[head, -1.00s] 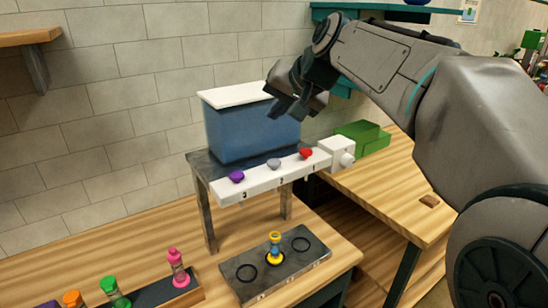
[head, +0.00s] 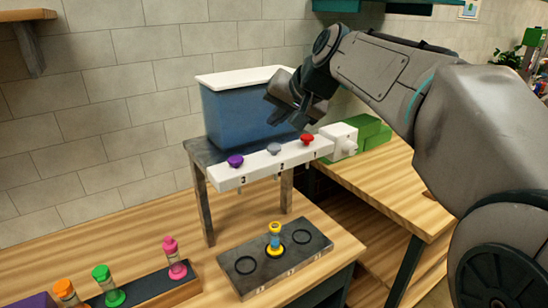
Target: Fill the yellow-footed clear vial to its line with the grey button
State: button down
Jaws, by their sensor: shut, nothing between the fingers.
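The yellow-footed vial (head: 275,239) stands upright in the middle ring of a dark tray (head: 236,283), with a yellow top. Its fill level and line are too small to make out. The grey button (head: 274,149) is the middle one on the white dispenser bar (head: 232,180), between a purple button (head: 235,161) at 3 and a red button (head: 307,139) at 1. A blue tank (head: 233,118) with a white lid stands behind the bar. My gripper (head: 287,118) is shut and empty, above and apart from the bar, over the grey and red buttons.
Orange (head: 66,293), green (head: 107,285) and pink (head: 174,258) vials stand in a rack at lower left. A white box with a knob (head: 341,142) and a green block (head: 371,131) are right of the bar. The tray's outer rings are empty.

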aim_at(277, 149)
jog(key=shift+f+b, duration=0.95)
jog(key=shift+f, duration=0.65)
dwell(0.7)
jog(key=shift+f+b, duration=0.4)
jog(key=shift+f+b, duration=0.55)
jog(key=shift+f, duration=0.1)
dwell(0.6)
jog(key=shift+r, duration=0.15)
jog(key=shift+r+p, duration=0.85)
jog(key=shift+r, duration=0.05)
jog(key=shift+r, duration=0.1)
jog(key=shift+r+p, duration=2)
jog(key=shift+r, duration=0.4)
dwell(0.5)
